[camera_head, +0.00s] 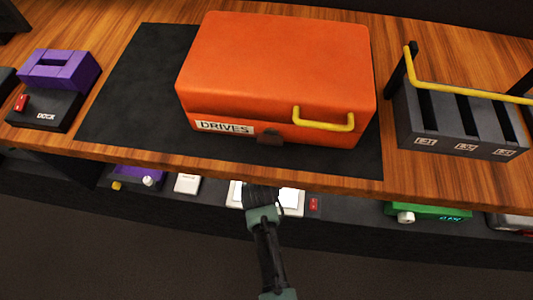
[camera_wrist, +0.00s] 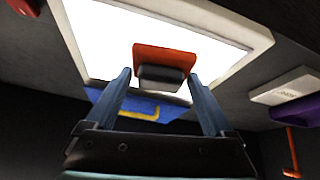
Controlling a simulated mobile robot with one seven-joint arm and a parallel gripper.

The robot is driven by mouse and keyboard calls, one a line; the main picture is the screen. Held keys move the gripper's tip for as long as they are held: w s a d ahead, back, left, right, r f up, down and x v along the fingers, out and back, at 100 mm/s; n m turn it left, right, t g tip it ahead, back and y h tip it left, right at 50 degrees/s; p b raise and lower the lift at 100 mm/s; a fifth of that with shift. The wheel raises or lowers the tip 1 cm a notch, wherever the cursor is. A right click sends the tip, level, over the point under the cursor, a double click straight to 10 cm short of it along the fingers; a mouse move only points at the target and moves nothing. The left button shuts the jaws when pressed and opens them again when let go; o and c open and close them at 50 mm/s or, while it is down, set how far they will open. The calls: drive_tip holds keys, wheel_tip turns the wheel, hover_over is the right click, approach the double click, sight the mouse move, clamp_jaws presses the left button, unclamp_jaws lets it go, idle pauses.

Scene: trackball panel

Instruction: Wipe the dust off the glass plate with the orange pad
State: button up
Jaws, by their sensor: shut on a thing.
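The glass plate (camera_head: 292,197) is a bright white panel on the lower shelf, partly hidden behind my gripper (camera_head: 262,190). In the wrist view the glass plate (camera_wrist: 100,30) glows white inside a pale frame. The orange pad (camera_wrist: 165,55) has a dark grip block and lies in front of the plate. My gripper (camera_wrist: 160,77) is shut on the pad's dark block, one finger on each side. The pad is hidden in the head view. I cannot tell whether the pad touches the glass. No dust can be made out on the bright surface.
An orange case (camera_head: 275,75) stands on a black mat on the wooden shelf above. A purple-topped dock (camera_head: 55,80) and a dark slotted rack (camera_head: 460,120) flank it. The wooden shelf's edge overhangs my gripper. A blue piece with a yellow strip (camera_wrist: 140,106) shows beyond the fingers.

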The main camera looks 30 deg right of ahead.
drive_tip(key=shift+w+a, duration=0.1)
drive_tip(key=shift+a, duration=0.15)
drive_tip(key=shift+s+a, duration=0.1)
drive_tip(key=shift+s, duration=0.1)
drive_tip(key=shift+s+a+f+p, duration=0.1)
drive_tip(key=shift+s+a+p, duration=0.4)
drive_tip(key=shift+s+p, duration=0.25)
drive_tip(key=shift+s+a+p, duration=0.5)
drive_tip(key=shift+s, duration=0.3)
drive_tip(key=shift+w+a, duration=0.35)
drive_tip(key=shift+a, duration=0.3)
drive_tip(key=shift+w+d+r+b, duration=0.1)
drive_tip(key=shift+w+d+b, duration=0.4)
drive_tip(key=shift+w, duration=0.45)
drive_tip(key=shift+w+d+r+b, duration=0.1)
drive_tip(key=shift+w+d+b, duration=0.2)
drive_tip(key=shift+w+d, duration=0.5)
drive_tip(key=shift+w+a, duration=0.1)
drive_tip(key=shift+a, duration=0.05)
